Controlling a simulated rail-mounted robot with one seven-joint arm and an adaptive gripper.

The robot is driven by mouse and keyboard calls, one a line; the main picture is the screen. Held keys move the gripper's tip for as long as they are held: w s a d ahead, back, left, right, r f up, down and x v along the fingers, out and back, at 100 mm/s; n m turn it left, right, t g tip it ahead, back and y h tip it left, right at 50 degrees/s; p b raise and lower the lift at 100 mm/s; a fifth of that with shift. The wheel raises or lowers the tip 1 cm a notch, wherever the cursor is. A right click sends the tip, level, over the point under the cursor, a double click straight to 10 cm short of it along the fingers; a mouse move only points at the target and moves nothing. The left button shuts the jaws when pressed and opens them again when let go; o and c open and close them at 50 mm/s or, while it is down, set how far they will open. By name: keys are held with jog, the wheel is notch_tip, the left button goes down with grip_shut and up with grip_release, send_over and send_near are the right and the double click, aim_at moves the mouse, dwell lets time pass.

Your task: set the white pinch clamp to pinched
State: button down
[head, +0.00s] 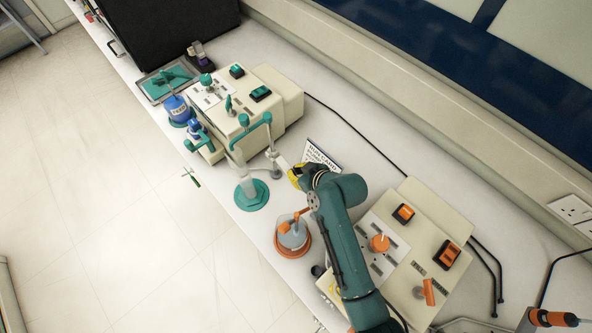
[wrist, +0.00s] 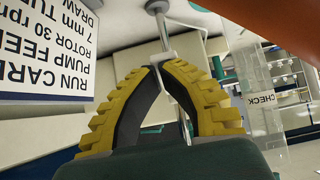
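The white pinch clamp (head: 281,161) is in the middle of the head view, by a pale upright post and just left of my gripper (head: 292,173). In the wrist view, a thin pale piece of the clamp (wrist: 167,79) runs between the yellow-and-black fingertips of my gripper (wrist: 160,66). The fingertips are close together and appear to press on this piece from both sides. The fingers hide part of the clamp, and I cannot make out its jaw.
An instruction card (head: 319,157) stands right behind my gripper. A teal-based flask (head: 250,192) and an orange-based flask (head: 293,238) stand near the bench edge. A cream unit with teal knobs (head: 232,107) is at left, and one with orange switches (head: 412,250) at right.

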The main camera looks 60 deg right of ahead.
jog(key=shift+r+p, duration=0.8)
jog(key=shift+p, duration=0.05)
jog(key=shift+r, duration=0.25)
jog(key=f+p+v, duration=0.1)
jog(key=p+v, duration=0.3)
jog(key=v, duration=0.8)
jog(key=shift+s+a+r+p, duration=0.2)
jog(key=shift+s+r+p, duration=0.1)
jog(key=shift+s, duration=0.35)
